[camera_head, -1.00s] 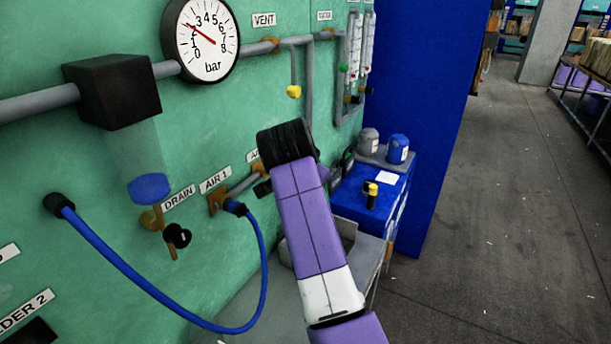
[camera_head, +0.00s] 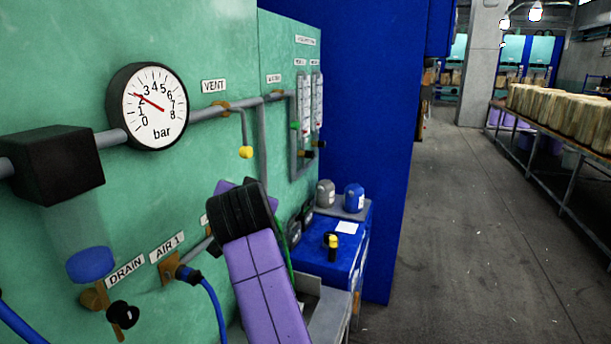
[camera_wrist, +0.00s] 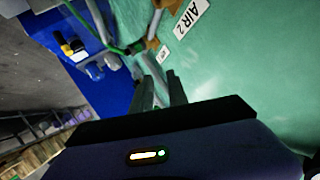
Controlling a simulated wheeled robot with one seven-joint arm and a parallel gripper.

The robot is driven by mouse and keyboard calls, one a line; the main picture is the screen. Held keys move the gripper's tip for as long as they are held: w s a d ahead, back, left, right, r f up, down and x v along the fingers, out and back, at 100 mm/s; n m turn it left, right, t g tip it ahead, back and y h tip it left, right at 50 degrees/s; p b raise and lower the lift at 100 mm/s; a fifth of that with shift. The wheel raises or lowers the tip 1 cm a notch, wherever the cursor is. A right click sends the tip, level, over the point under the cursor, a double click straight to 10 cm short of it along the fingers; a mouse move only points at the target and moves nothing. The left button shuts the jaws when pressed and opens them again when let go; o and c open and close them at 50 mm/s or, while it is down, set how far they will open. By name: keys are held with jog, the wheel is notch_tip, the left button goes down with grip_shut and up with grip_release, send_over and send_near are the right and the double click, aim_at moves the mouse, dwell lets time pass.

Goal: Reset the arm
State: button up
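My arm, purple with a black ribbed joint, rises in front of the green panel (camera_head: 60,80) in the head view. It hides my gripper there. In the wrist view my gripper (camera_wrist: 161,86) shows two dark grey fingers with a gap between them. They are apart, and I see nothing held. They point toward the green panel near the AIR 2 label (camera_wrist: 187,18) and a green hose (camera_wrist: 112,48).
A pressure gauge (camera_head: 148,106), a black box (camera_head: 52,166) on a grey pipe and the AIR 1 fitting (camera_head: 175,270) stick out of the panel. A blue cabinet (camera_head: 345,262) bears two jugs and a yellow-black item (camera_head: 332,246).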

jog(key=s+d+f+n+t+y, duration=0.3)
jog(key=s+d+f+n+t, duration=0.2)
jog(key=s+d+f, duration=1.4)
jog(key=s+d+f+m+g+h, duration=0.1)
jog(key=s+d, duration=0.4)
jog(key=s, duration=0.8)
jog(key=s+d+f+g+h, duration=0.1)
jog(key=s+d, duration=0.4)
jog(key=s, duration=0.8)
jog(key=s+d+f+m+g+h, duration=0.1)
jog(key=s+d+h, duration=0.3)
jog(key=s, duration=0.9)
jog(key=shift+s+d+f+m+g, duration=0.3)
jog(key=shift+s+d+f+g, duration=0.15)
jog(key=shift+f, duration=0.35)
